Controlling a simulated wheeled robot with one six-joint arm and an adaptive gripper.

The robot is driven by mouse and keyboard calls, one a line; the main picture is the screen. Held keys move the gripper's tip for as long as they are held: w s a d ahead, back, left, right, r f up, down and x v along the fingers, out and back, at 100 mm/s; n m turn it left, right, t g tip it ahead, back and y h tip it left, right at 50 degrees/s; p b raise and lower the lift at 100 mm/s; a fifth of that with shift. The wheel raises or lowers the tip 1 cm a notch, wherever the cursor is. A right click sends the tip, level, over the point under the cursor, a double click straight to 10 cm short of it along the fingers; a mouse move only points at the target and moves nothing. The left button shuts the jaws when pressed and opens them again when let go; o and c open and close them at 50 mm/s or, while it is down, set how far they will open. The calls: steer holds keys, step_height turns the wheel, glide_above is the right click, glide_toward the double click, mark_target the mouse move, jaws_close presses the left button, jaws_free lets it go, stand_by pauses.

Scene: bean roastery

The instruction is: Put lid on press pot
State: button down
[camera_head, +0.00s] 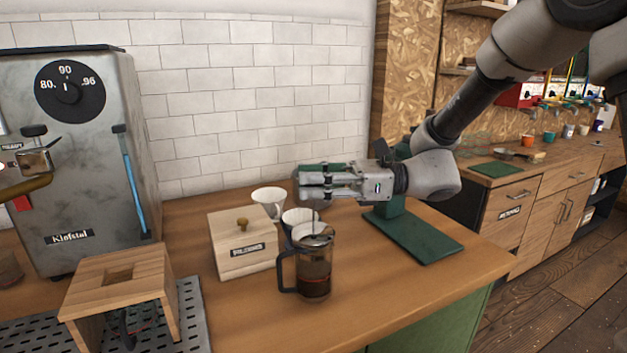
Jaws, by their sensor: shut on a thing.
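The press pot (315,276) is a glass pot with dark contents and a black handle on its left. It stands upright on the wooden counter. The lid (313,233) is a light metallic disc with a thin rod rising from it. It is at the pot's mouth; I cannot tell whether it is seated or just above the rim. My gripper (306,186) comes in from the right, above the pot, with its fingers pointing left. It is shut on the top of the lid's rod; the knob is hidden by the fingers.
A wooden filter box (242,255) stands left of the pot. White cups (269,199) stand close behind it. A green stand with a flat base (425,240) is to the right. A grey machine (75,150) and wooden stand (115,275) are left. The counter's front right is clear.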

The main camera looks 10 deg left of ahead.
steer(key=shift+f, duration=0.25)
stand_by(0.3)
steer(key=c, duration=1.1)
jaws_free()
steer(key=v, duration=1.2)
